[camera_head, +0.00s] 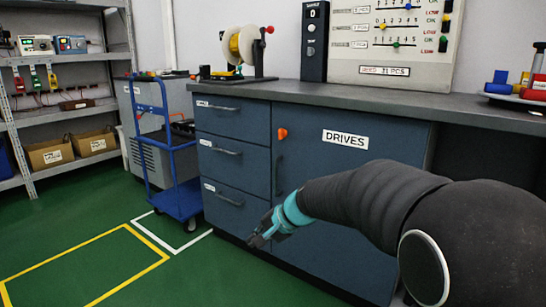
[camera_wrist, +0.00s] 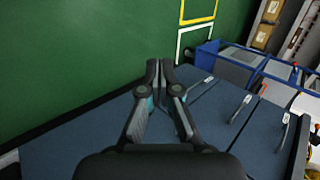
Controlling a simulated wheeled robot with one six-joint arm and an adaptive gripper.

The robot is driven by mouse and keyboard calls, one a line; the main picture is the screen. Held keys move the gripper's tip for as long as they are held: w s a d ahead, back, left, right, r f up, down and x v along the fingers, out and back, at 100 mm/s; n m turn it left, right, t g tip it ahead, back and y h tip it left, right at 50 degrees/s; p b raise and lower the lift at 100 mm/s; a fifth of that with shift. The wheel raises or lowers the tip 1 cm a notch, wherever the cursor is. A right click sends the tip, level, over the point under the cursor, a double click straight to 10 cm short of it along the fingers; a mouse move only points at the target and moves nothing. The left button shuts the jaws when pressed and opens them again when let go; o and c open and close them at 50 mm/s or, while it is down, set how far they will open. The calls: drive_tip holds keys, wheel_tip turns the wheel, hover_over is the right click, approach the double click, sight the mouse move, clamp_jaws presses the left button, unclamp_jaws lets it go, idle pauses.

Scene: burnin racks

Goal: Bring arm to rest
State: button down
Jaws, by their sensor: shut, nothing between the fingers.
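My arm reaches from the lower right across the front of the blue cabinet (camera_head: 340,185) in the head view. My gripper (camera_head: 256,241) hangs low in front of the cabinet's lower drawers, pointing down and to the left. In the wrist view my gripper (camera_wrist: 160,66) has its two fingertips together, with nothing between them. The cabinet front (camera_wrist: 85,140) shows beside and below the fingers there. Whether the gripper touches the cabinet cannot be told.
A blue cart (camera_head: 178,200) stands left of the cabinet. Metal shelves (camera_head: 75,60) with boxes stand at the far left. The worktop (camera_head: 370,97) holds a spool stand (camera_head: 240,50) and a dark box (camera_head: 314,42). The green floor (camera_head: 75,225) with yellow tape is clear.

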drive_tip(key=s+d+r+n+g+h+p, duration=0.1)
drive_tip(key=s+d+n+h+p, duration=0.15)
drive_tip(key=s+d, duration=0.75)
drive_tip(key=s+d+r+n+h+p, duration=0.2)
drive_tip(key=s+d+n+h, duration=0.3)
drive_tip(key=s, duration=0.9)
drive_tip(key=s+d+r+m+t+p, duration=0.1)
drive_tip(key=s+d+r+t+p, duration=0.1)
drive_tip(key=s+d+r, duration=0.3)
drive_tip(key=shift+p+v, duration=0.45)
drive_tip(key=shift+v, duration=0.4)
drive_tip(key=shift+s+d, duration=0.1)
